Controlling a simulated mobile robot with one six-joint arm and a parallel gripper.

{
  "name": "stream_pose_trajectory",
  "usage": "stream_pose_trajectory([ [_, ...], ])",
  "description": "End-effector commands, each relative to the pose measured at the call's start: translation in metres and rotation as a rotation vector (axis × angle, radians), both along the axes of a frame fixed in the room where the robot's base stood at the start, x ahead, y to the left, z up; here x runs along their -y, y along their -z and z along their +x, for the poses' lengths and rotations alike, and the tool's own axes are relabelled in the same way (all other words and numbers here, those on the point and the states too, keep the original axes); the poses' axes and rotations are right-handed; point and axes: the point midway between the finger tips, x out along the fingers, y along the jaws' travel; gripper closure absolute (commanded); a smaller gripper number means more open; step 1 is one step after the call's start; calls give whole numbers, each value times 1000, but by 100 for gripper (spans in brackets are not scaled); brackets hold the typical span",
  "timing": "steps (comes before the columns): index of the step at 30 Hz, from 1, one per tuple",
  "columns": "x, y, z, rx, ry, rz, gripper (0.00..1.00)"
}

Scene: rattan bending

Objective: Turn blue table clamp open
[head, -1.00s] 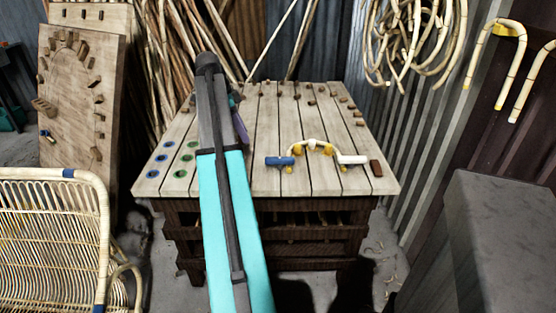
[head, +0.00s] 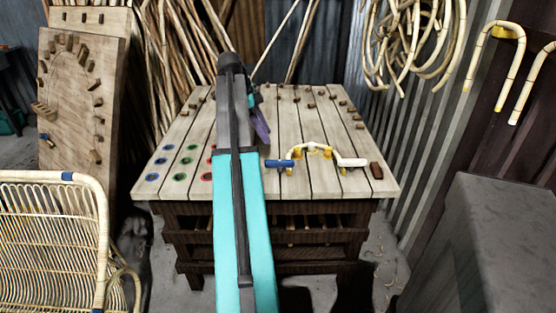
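The blue table clamp (head: 279,164) lies near the front middle of the slatted wooden table (head: 262,192), at the left end of a bent pale rattan piece (head: 313,147). A white clamp (head: 352,162) is at the rattan's right end. Small yellow parts sit along the bend. My gripper (head: 260,122) shows only as a purple part and a small teal bit right of my arm's dark end. It is behind and left of the blue clamp in the picture, apart from it. My arm hides the rest of the gripper, so its opening cannot be seen.
Blue, green and red ringed holes (head: 179,161) mark the table's left front. Brown pegs (head: 360,125) stand along its back and right edges. A rattan chair (head: 50,235) stands at left, a grey block (head: 480,245) at right. Rattan coils (head: 415,45) hang behind.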

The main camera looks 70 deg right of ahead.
Motion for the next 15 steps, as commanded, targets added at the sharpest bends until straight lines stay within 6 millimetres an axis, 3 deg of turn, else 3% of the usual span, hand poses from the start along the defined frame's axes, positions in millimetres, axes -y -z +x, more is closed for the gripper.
stream_pose_trajectory([
  [15,9,67,-26,0,-1,1,61],
])
